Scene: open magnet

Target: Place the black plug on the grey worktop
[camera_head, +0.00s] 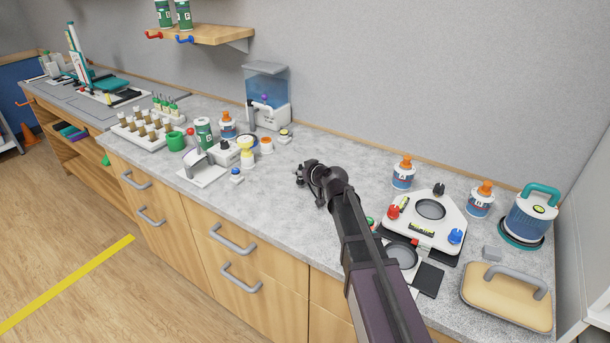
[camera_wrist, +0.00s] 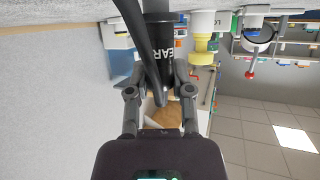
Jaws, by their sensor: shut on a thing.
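My gripper (camera_head: 308,174) is over the middle of the grey worktop (camera_head: 275,215), pointing away from my body. In the wrist view my gripper (camera_wrist: 160,78) is shut on a dark cylindrical piece, which I take as the black plug (camera_wrist: 160,25); part of a white label reading "EAR" shows on it. A dark curved bar crosses in front of the plug and hides part of it. In the head view the plug cannot be told apart from the dark gripper. Whether it touches the worktop is unclear.
Left of my gripper stand a blue-tank dispenser (camera_head: 267,95), a yellow-and-white bottle (camera_head: 247,155) and a blue button (camera_head: 236,175). To the right are a white plate with coloured knobs (camera_head: 425,225), orange-capped bottles (camera_head: 403,173) and a tan lid (camera_head: 505,298). Worktop around the gripper is bare.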

